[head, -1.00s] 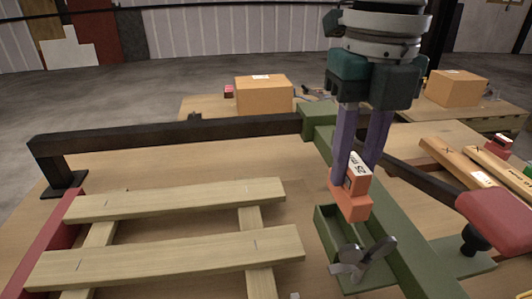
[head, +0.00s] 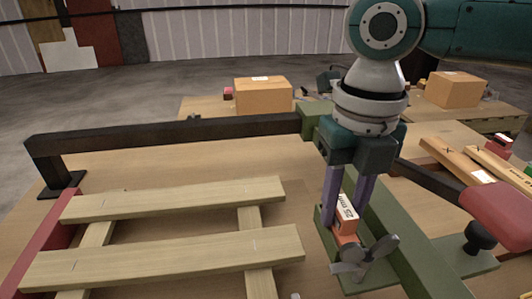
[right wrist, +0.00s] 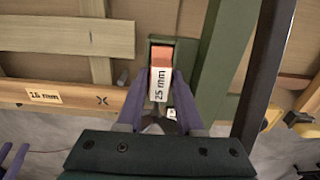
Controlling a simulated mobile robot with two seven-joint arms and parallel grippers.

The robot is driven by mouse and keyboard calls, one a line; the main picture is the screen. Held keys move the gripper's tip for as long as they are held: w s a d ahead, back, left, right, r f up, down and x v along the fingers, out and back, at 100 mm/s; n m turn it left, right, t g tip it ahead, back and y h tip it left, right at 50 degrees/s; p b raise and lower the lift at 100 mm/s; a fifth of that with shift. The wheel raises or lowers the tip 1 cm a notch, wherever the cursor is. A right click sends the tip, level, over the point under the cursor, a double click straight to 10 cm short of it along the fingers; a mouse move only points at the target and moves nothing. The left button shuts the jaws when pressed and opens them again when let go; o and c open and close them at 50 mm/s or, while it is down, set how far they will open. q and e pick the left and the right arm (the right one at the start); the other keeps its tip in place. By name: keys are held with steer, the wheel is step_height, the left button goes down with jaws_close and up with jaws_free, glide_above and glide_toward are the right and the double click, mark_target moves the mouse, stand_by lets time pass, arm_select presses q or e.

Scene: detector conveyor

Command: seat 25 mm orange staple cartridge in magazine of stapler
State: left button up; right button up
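The orange cartridge (head: 346,239), with a white "25 mm" label, is down at the green magazine (head: 323,220) of the stapler, its lower part hidden by the magazine wall and metal lever. My right gripper (head: 347,204) is shut on it, one purple finger on each side. In the right wrist view the cartridge (right wrist: 161,55) lies lengthwise between the green walls; whether it touches the floor of the magazine is hidden. My left gripper is outside the head view; purple finger-like parts (right wrist: 14,160) at the lower left of the right wrist view may be its fingers, their opening unclear.
A metal wing-shaped lever (head: 365,260) sits at the magazine's near end. The stapler's dark arm (head: 180,130) and red handle (head: 495,212) flank it. Wooden slats (head: 170,255) lie to the left. Cardboard boxes (head: 263,96) and labelled wooden pieces (head: 455,160) are behind and right.

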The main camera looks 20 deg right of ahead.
mark_target(343, 206)
steer(key=o, duration=0.3)
step_height(343, 206, up, 12)
steer(key=shift+r+p, duration=0.15)
steer(key=shift+p, duration=0.55)
